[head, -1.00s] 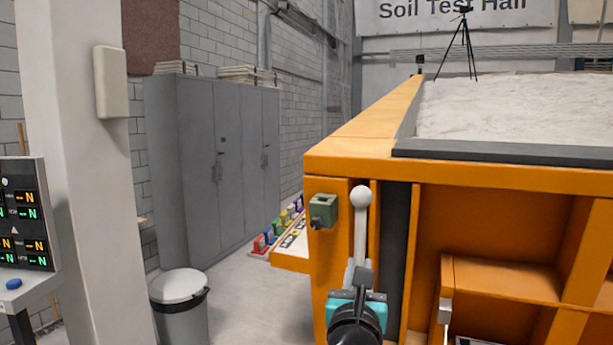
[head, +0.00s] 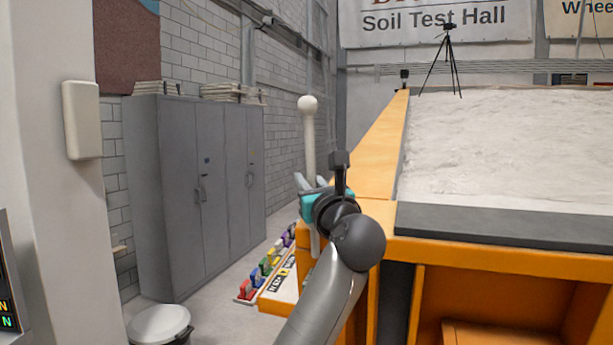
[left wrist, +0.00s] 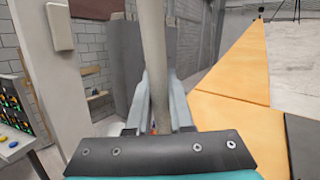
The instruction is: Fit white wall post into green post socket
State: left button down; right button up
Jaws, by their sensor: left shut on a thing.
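The white wall post (head: 309,140) has a round ball on top and stands nearly upright in the head view. My left gripper (head: 312,186) is shut on the post, with its fingers on either side of the shaft. The post also shows in the left wrist view (left wrist: 152,45), between the fingers of the left gripper (left wrist: 158,105). A short lower piece of the post shows below the gripper. The green post socket is not visible now; my left arm covers that part of the orange frame. My right gripper is not in view.
The orange sandbed frame (head: 375,150) with pale sand (head: 500,140) fills the right. Grey cabinets (head: 190,190), a lidded bin (head: 160,325) and a white pillar (head: 45,200) stand at left.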

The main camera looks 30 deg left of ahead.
pick_arm(q)
jog(key=shift+s+d, duration=0.1)
jog(key=shift+d, duration=0.05)
jog(key=shift+w+f+b, duration=0.2)
jog(key=shift+f+b, duration=0.55)
jog(key=shift+f, duration=0.35)
jog(key=shift+w+f+b, duration=0.2)
jog(key=shift+f+b, duration=0.55)
jog(key=shift+f, duration=0.35)
jog(key=shift+w+a+f+b, duration=0.1)
jog(key=shift+w+f+b, duration=0.1)
jog(key=shift+f+b, duration=0.65)
jog(key=shift+w+a+f+b, duration=0.15)
jog(key=shift+f+b, duration=0.35)
jog(key=shift+f, duration=0.6)
jog(key=shift+f, duration=0.35)
jog(key=shift+w+f+b, duration=0.2)
jog(key=shift+f+b, duration=0.7)
jog(key=shift+f, duration=0.1)
